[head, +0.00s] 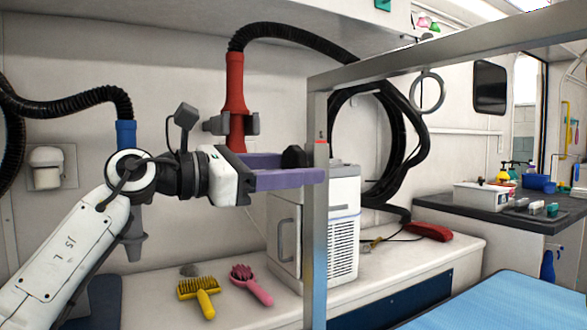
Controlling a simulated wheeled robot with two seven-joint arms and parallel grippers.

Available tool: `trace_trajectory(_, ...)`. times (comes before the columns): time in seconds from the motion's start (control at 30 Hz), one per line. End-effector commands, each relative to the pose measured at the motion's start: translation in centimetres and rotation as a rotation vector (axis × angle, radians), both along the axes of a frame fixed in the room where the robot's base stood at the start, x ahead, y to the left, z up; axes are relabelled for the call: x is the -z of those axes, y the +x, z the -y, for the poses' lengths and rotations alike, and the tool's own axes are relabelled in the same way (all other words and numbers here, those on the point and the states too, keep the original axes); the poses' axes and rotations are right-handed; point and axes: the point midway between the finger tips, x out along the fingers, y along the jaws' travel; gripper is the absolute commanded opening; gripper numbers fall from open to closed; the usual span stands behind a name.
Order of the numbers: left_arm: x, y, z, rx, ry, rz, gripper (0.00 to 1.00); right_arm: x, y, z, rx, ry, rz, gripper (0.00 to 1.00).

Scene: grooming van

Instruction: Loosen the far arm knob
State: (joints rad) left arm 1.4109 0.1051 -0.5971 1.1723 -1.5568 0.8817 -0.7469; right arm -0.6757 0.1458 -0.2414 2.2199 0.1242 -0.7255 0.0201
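The far arm knob (294,157) is a dark knob at the left side of the upright metal post (315,230) of the grooming arm. My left gripper (290,168), with purple fingers, reaches in from the left at the knob's height. Its fingers stand apart, one behind the knob and one in front. I cannot tell whether the fingers touch the knob. My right gripper is not in view.
The post carries a horizontal bar (450,55) with a hanging ring (428,91). A red dryer nozzle (235,100) on a black hose is just behind my gripper. A white unit (343,225), yellow brush (199,294) and pink brush (251,284) are on the counter. A blue table top (500,305) is at lower right.

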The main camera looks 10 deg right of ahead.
Motion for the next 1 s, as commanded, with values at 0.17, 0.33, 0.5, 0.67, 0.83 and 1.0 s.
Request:
trace_trajectory(0.17,0.0,0.0,0.0,0.001,-0.001,-0.005,0.27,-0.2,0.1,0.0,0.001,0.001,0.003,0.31)
trace_trajectory(0.33,-0.1,-0.1,0.0,0.002,-0.014,-0.044,0.27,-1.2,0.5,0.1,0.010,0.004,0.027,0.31)
trace_trajectory(0.5,-0.3,-0.1,0.0,-0.001,-0.046,-0.132,0.27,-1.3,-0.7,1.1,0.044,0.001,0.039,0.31)
trace_trajectory(0.67,-0.4,-0.1,0.0,-0.001,-0.087,-0.245,0.27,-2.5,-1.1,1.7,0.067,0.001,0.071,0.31)
trace_trajectory(0.83,-0.4,-0.2,0.0,0.000,-0.131,-0.366,0.27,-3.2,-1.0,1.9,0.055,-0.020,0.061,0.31)
trace_trajectory(1.0,-0.4,-0.3,0.0,0.001,-0.168,-0.467,0.27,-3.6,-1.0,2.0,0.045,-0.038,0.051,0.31)
